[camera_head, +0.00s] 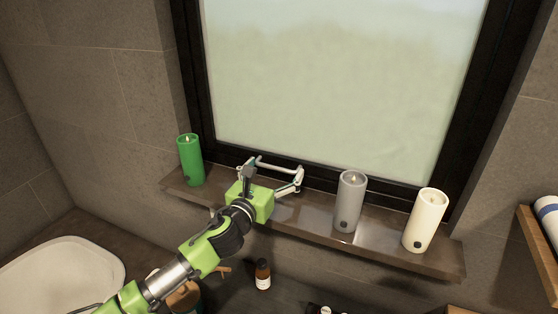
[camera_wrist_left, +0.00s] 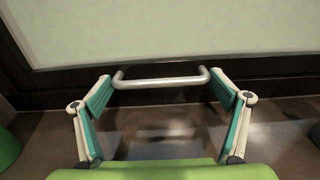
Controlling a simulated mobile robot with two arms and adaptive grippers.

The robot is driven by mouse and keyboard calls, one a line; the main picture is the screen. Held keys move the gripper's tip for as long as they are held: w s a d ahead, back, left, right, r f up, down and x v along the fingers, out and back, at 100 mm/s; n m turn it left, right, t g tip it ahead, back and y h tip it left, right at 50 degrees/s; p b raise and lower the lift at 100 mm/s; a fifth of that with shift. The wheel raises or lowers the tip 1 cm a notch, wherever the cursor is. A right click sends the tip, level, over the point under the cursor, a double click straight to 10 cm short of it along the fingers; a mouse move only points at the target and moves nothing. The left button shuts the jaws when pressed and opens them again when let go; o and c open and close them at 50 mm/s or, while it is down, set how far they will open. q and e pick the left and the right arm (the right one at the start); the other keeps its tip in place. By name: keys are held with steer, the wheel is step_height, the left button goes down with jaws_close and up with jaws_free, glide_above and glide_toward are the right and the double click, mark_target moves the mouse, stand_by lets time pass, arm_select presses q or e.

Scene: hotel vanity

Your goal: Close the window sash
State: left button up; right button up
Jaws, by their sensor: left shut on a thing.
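The window sash (camera_head: 335,85) has a dark frame and a pale frosted pane, and stands behind the shelf. I cannot tell how wide any gap at its edge is. A silvery bar handle (camera_wrist_left: 160,83) sits at the sash's lower edge. My left gripper (camera_head: 275,170) is at this handle in the head view. In the wrist view its two teal-padded fingers are spread wide and shut on the handle, one at each end of the bar. My right gripper is not in view.
On the brown shelf (camera_head: 290,217) stand a green candle (camera_head: 190,161) left of my gripper, and a grey candle (camera_head: 348,205) and a cream candle (camera_head: 425,222) to its right. A small brown bottle (camera_head: 263,275) stands below. A white basin (camera_head: 60,275) is at lower left.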

arm_select(q)
steer(key=shift+r, duration=0.15)
steer(key=o, duration=1.2)
steer(key=shift+o, duration=0.3)
steer(key=shift+s+a, duration=0.1)
steer(key=shift+s+a+r, duration=0.1)
steer(key=shift+s, duration=0.1)
steer(key=shift+s+a, duration=0.2)
steer(key=shift+s, duration=0.35)
steer(key=v, duration=1)
steer(key=shift+s+a, duration=0.25)
steer(key=shift+s, duration=0.05)
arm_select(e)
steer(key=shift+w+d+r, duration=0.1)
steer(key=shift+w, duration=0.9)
